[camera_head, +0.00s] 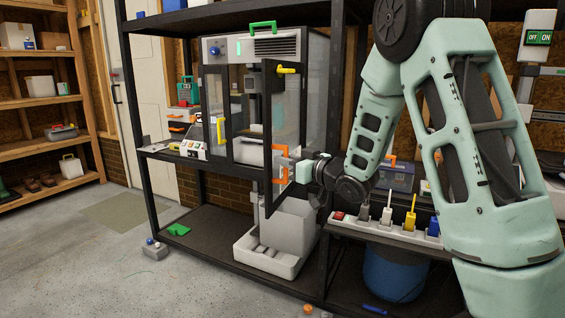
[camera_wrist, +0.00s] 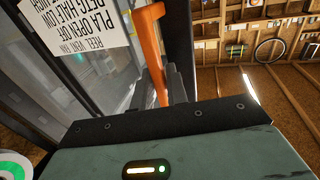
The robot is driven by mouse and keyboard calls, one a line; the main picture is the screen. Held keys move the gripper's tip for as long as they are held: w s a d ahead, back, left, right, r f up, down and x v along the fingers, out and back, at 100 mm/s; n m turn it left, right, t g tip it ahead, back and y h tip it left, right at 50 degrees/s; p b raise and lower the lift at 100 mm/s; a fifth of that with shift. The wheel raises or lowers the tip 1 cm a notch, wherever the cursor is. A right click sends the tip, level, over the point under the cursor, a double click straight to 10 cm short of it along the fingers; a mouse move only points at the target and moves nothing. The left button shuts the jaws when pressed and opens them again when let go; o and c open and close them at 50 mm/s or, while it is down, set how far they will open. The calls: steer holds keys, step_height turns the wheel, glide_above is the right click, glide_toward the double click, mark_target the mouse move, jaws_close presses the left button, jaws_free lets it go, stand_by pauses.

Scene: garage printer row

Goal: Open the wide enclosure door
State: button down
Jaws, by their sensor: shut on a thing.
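The printer enclosure (camera_head: 215,50) is a grey box with glass sides and a green top handle, standing on the black shelf. Its glass door with a dark frame (camera_head: 267,120) stands swung out at an angle toward me, apart from the enclosure front. An orange handle (camera_head: 281,165) sits low on this door. My gripper (camera_head: 297,171) is shut on the orange handle, which also runs upright between my fingers in the wrist view (camera_wrist: 150,50). My fingertips are partly hidden there. A paper sign (camera_wrist: 70,32) is on the glass. Another glass panel with a yellow handle (camera_head: 220,131) is at the left front.
A grey bin (camera_head: 287,222) and a white tray (camera_head: 251,258) stand below the door on the lower shelf. A power strip with plugs (camera_head: 385,232) runs along the shelf edge at right. A blue bucket (camera_head: 392,275) is under it. The floor at left is mostly clear.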

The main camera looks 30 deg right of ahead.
steer(key=shift+d+r, duration=0.1)
steer(key=shift+d, duration=0.2)
steer(key=c, duration=1.5)
jaws_free()
steer(key=shift+o, duration=0.2)
steer(key=shift+s, duration=0.15)
steer(key=b+v, duration=0.7)
steer(key=v, duration=1)
steer(key=shift+b, duration=0.4)
